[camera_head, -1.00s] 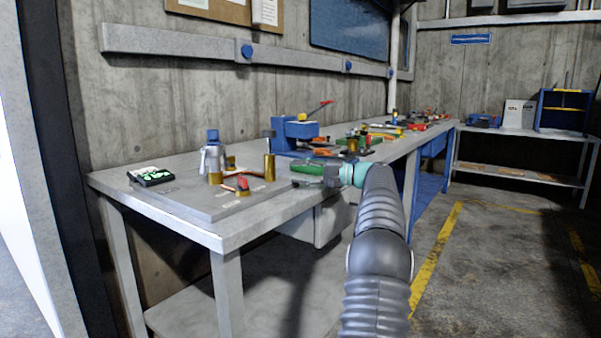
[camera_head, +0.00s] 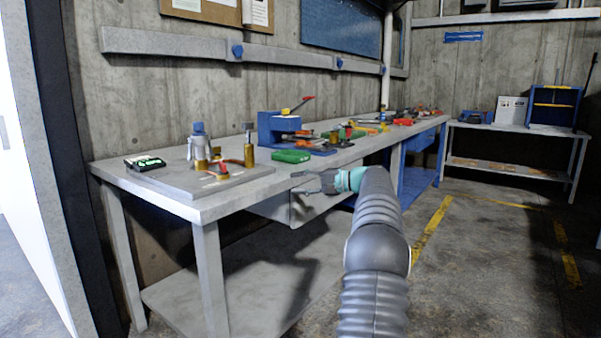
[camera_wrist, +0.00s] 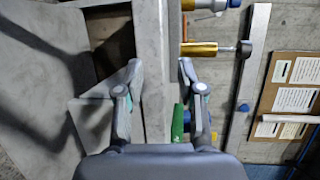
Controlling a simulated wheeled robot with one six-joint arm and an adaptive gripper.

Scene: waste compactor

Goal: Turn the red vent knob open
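A small red part on a brass base (camera_head: 222,170) stands on the grey plate at the near left end of the workbench (camera_head: 128,173). It may be the red vent knob, but it is too small to be sure. My gripper (camera_head: 296,183) is in front of the bench's front edge, to the right of that plate, touching nothing I can see. In the wrist view my gripper (camera_wrist: 160,68) has its two fingers spread, with the bench edge showing between them. The red part is not clear in the wrist view.
A grey-and-blue fitting (camera_head: 198,143) and a brass cylinder (camera_head: 249,156) stand near the red part. A green object (camera_head: 290,156) lies near the bench edge, before a blue vise-like device (camera_head: 272,126). Open floor (camera_head: 470,260) lies to the right.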

